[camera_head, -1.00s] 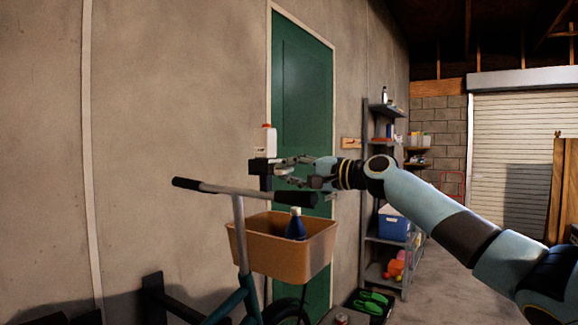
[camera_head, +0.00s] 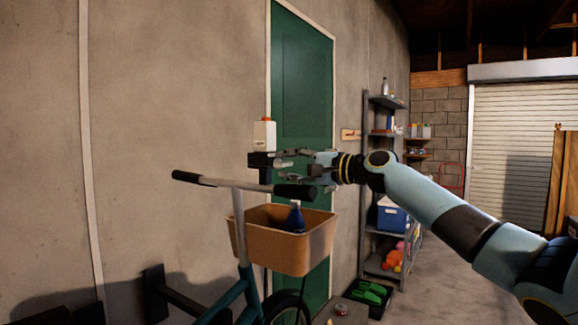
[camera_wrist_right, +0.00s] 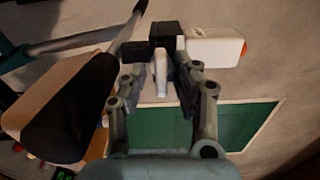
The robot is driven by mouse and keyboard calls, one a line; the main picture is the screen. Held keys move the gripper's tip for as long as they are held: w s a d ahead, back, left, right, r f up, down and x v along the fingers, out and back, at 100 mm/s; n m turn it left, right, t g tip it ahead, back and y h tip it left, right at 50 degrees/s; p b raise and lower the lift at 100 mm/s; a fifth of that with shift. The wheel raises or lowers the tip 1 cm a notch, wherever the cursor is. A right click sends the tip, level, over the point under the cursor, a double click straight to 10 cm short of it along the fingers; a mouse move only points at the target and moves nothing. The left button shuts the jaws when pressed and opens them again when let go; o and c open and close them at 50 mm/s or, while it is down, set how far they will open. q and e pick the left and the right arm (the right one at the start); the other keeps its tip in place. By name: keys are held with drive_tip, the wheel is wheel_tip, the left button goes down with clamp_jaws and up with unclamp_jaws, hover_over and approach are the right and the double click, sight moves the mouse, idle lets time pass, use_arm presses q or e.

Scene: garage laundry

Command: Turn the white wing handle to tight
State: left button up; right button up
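The white wing handle (camera_wrist_right: 160,73) sticks out from a black block (camera_wrist_right: 166,36) in the right wrist view. In the head view my right gripper (camera_head: 283,165) points left at the block, and the handle is not clear there. My left gripper is not in view.
A white bottle with an orange cap (camera_head: 264,134) stands on the block. Just below my gripper is a bicycle's handlebar (camera_head: 232,185) with a black grip (camera_head: 295,192). Its tan basket (camera_head: 262,244) holds a blue bottle (camera_head: 295,216). A grey shelf (camera_head: 366,180) stands behind to the right.

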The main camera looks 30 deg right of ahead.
drive_tip(key=shift+s+d, duration=0.1)
drive_tip(key=shift+s, duration=0.1)
drive_tip(key=v, duration=0.7)
idle(0.4)
